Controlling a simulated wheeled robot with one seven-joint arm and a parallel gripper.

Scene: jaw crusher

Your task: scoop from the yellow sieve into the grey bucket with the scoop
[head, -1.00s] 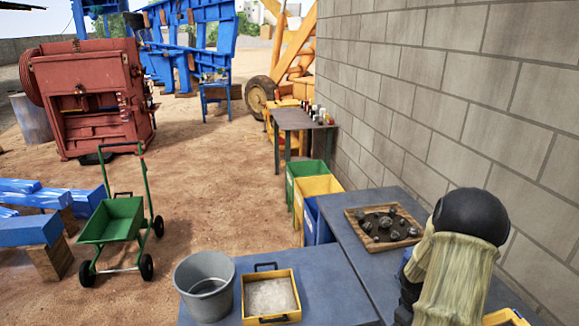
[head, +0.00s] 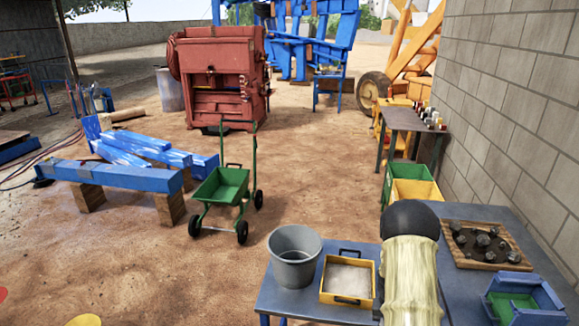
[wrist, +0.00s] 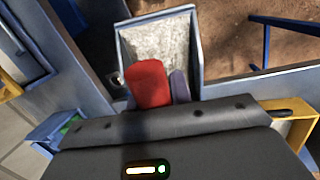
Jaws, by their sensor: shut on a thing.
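The yellow sieve (head: 325,297), with pale grey material inside, stands on the blue table in the head view. The grey bucket (head: 294,257) stands just left of it. My arm (head: 410,265) is right of the sieve and hides my gripper there. In the wrist view my gripper (wrist: 163,98) is shut on the red handle (wrist: 148,85) of the scoop. The scoop's grey pan (wrist: 158,42) points away from the gripper and holds pale, speckled material. Part of the sieve (wrist: 297,128) shows at the right, largely hidden by the gripper body.
The blue table (head: 283,298) carries these things. A wooden tray of dark stones (head: 485,245) and a blue box with a green inside (head: 522,300) lie right of my arm. A block wall (head: 515,110) bounds the right. A green cart (head: 222,187) stands on open ground.

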